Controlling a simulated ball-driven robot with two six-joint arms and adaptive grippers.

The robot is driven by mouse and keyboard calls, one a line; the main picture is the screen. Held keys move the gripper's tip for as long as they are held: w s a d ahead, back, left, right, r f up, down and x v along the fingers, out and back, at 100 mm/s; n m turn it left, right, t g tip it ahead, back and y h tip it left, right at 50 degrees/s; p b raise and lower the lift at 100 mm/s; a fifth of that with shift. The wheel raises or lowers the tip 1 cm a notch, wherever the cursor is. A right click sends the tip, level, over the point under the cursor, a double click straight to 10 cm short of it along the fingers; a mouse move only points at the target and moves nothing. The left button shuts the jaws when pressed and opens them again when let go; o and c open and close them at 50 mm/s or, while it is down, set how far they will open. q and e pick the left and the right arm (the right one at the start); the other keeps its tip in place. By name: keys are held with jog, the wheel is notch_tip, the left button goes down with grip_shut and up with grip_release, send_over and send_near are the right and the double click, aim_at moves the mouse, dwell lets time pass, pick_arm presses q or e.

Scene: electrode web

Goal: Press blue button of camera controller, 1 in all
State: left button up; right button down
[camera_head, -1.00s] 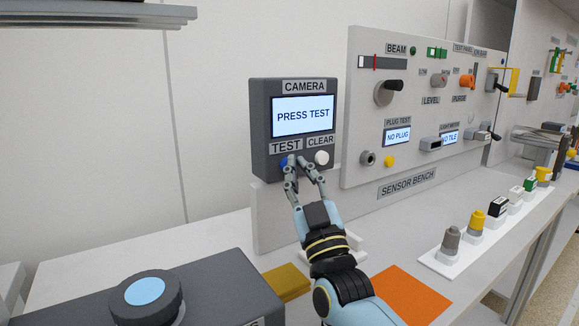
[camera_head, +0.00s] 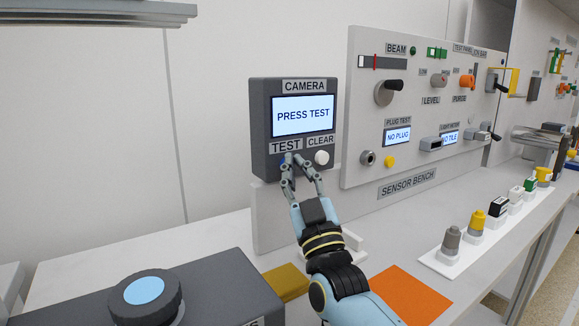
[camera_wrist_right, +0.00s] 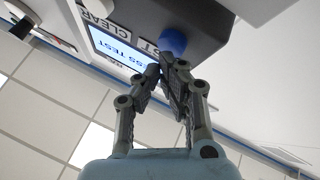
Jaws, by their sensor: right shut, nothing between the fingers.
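The camera controller (camera_head: 262,130) is a dark grey box on the wall board, its screen (camera_head: 303,116) reading PRESS TEST. Its blue button is hidden behind my fingers in the head view, under the TEST label (camera_head: 286,146). In the right wrist view the blue button (camera_wrist_right: 173,42) shows just beyond my fingertips; I cannot tell whether they touch it. A white button (camera_head: 321,157) sits under the CLEAR label. My right gripper (camera_head: 292,160) is shut and empty, in front of the TEST side, and also shows in the wrist view (camera_wrist_right: 162,68). My left gripper is not in view.
The sensor bench panel (camera_head: 430,110) with knobs and small screens stands to the right. A white strip (camera_head: 440,262) with several coloured plugs lies on the bench. A dark box with a round knob (camera_head: 146,295) is at front left. An orange mat (camera_head: 411,293) lies beside my arm.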

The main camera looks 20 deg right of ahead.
jog(key=shift+w, duration=0.35)
jog(key=shift+s, duration=0.1)
dwell(0.5)
jog(key=shift+s+p, duration=0.35)
jog(key=shift+s, duration=0.4)
jog(key=shift+s+d, duration=0.1)
jog(key=s, duration=0.1)
jog(key=s+p, duration=0.1)
jog(key=s, duration=0.1)
jog(key=s+p, duration=0.1)
jog(key=shift+s+d, duration=0.3)
jog(key=shift+s, duration=0.05)
dwell(0.5)
